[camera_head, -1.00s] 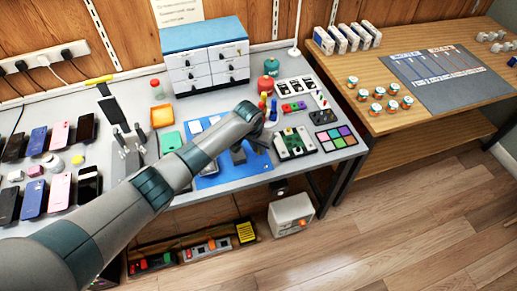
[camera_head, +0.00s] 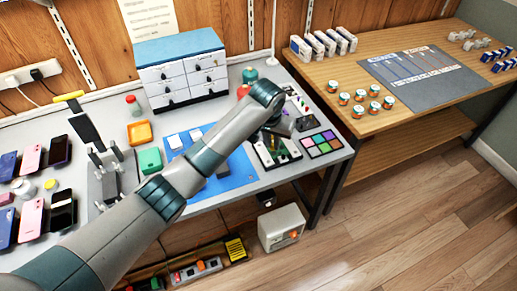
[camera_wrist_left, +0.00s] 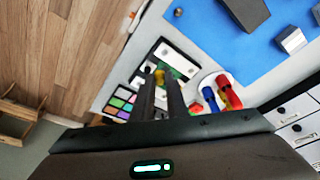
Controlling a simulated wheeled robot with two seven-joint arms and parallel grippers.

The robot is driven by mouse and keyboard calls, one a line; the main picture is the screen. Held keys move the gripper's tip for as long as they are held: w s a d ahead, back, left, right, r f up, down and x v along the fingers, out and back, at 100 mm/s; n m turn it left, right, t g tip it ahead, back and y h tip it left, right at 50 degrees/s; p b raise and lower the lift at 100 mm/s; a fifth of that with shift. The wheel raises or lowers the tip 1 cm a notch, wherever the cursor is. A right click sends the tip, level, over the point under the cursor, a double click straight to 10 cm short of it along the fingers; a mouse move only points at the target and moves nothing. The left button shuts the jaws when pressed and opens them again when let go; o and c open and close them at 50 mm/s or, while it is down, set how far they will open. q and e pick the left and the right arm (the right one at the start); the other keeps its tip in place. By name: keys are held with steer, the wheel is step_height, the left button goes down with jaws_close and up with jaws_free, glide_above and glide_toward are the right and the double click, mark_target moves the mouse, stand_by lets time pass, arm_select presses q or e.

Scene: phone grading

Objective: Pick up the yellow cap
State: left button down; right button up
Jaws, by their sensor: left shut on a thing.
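My left gripper (camera_wrist_left: 159,80) is shut on a small yellow thing, seen as the yellow cap (camera_wrist_left: 158,75) between the fingertips in the left wrist view. Part of the cap is hidden by the fingers. In the head view the left gripper (camera_head: 287,127) is over the right part of the grey bench, by the green circuit board (camera_head: 268,152); the cap does not show there. My right gripper is not in view.
The board also lies beyond the fingertips in the left wrist view. Beside it are a colour palette (camera_head: 321,144) and red, blue and yellow items (camera_wrist_left: 228,92). A blue mat (camera_head: 235,178) lies left of it. A drawer cabinet (camera_head: 180,72) stands behind; a wooden table (camera_head: 410,118) is at right.

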arm_select(q)
steer(key=shift+s+d+r, duration=0.15)
steer(key=shift+d+r, duration=0.3)
steer(key=shift+d, duration=0.25)
steer(key=shift+a, duration=0.1)
